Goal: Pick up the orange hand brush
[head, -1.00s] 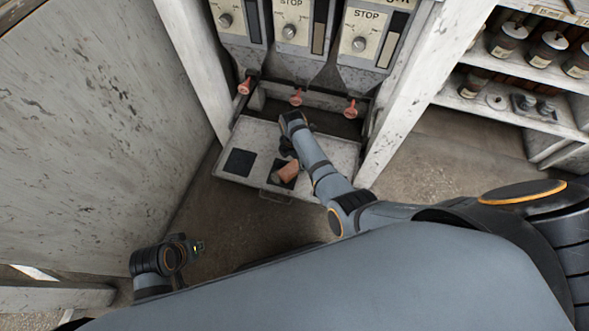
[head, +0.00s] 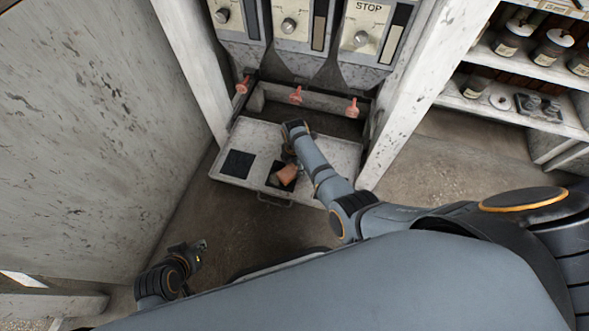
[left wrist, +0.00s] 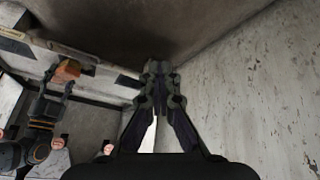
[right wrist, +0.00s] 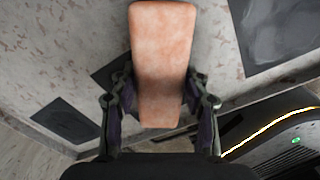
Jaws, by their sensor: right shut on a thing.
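The orange hand brush (head: 287,174) is over the front part of the pale tray (head: 222,168), above a dark square. My right gripper (head: 289,153) is shut on the brush, which stands up between the fingers in the right wrist view (right wrist: 163,60). I cannot tell whether the brush touches the tray. Its underside is hidden. My left gripper (head: 203,245) is far from the brush, low at the left; its fingertips meet with nothing between them in the left wrist view (left wrist: 157,68). The brush also shows there, at the left (left wrist: 68,70).
A white post (head: 402,95) rises to the right, beside shelves (head: 515,118) holding jars. A scuffed wall panel (head: 90,140) closes off the left. Bare floor (head: 235,225) lies in front of the tray.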

